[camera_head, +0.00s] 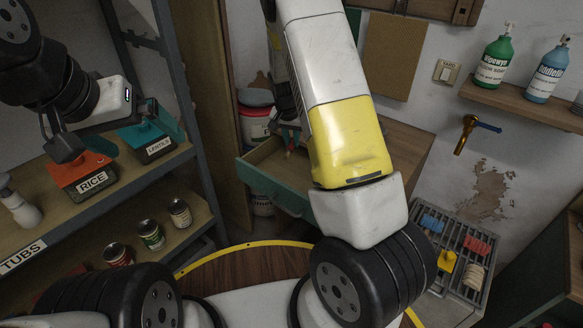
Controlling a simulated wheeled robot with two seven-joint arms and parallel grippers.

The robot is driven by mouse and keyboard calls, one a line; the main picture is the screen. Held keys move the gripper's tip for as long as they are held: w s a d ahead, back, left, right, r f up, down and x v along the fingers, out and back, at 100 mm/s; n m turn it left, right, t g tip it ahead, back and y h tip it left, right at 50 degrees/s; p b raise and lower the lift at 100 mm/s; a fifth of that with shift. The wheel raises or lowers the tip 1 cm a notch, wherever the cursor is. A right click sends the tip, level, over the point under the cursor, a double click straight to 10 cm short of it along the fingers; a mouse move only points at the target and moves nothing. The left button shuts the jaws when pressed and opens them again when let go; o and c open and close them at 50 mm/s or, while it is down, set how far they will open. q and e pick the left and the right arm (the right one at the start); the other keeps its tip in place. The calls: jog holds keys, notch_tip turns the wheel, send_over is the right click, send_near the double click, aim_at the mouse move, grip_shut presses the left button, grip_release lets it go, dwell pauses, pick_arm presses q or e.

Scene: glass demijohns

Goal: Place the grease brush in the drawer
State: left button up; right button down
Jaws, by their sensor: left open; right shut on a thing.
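The drawer (262,184) is pulled open from a wooden cabinet; its front is green and its inside is bare wood where I can see it. My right gripper (289,132) is over the open drawer, partly hidden behind my own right arm. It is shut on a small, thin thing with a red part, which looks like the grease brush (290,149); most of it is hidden. I cannot tell whether it touches the drawer floor. My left gripper (68,148) is open and empty at the upper left, above the red-lidded rice box.
The rice box (88,177) and lentils box (152,142) stand on the left shelf, with several cans below. A round wooden table (240,268) is in front. A metal rack (468,238) with several brushes and blocks stands right. Bottles (494,60) sit on a wall shelf.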

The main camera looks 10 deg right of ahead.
send_over(290, 184)
jog(key=s, duration=0.1)
jog(key=f, duration=1.3)
jog(key=shift+a+f, duration=0.2)
jog(key=shift+a, duration=0.05)
jog(key=shift+f, duration=2.3)
jog(key=c, duration=1.3)
grip_release()
jog(key=shift+f, duration=0.15)
